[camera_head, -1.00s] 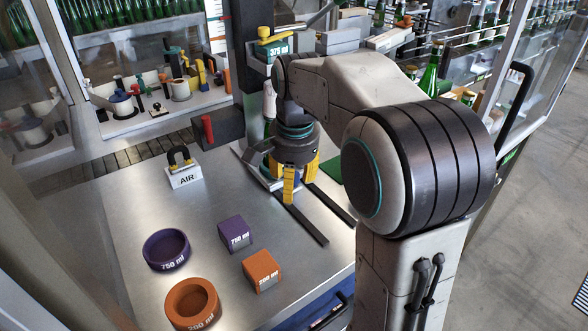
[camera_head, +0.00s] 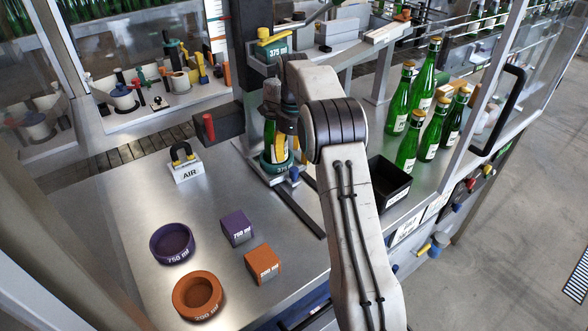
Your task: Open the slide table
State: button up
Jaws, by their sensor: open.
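The slide table (camera_head: 268,174) sits at the far end of two dark rails (camera_head: 300,211) on the steel worktop. It carries a green ring with a green bottle (camera_head: 270,128) standing in it, and a blue knob (camera_head: 294,174) shows at its front right. My gripper (camera_head: 288,150) is open beside the bottle, just above the ring, with its yellow fingers pointing down. My own arm hides part of the gripper and the right side of the slide table. I cannot tell whether a finger touches the bottle or the ring.
An AIR block (camera_head: 185,170), a purple ring (camera_head: 171,245), an orange ring (camera_head: 197,296), a purple block (camera_head: 237,228) and an orange block (camera_head: 263,264) lie on the worktop. Several green bottles (camera_head: 408,140) and a black bin (camera_head: 388,185) stand at right.

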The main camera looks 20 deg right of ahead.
aim_at(294, 169)
jog(key=shift+f, duration=3)
jog(key=shift+c, duration=0.5)
grip_shut()
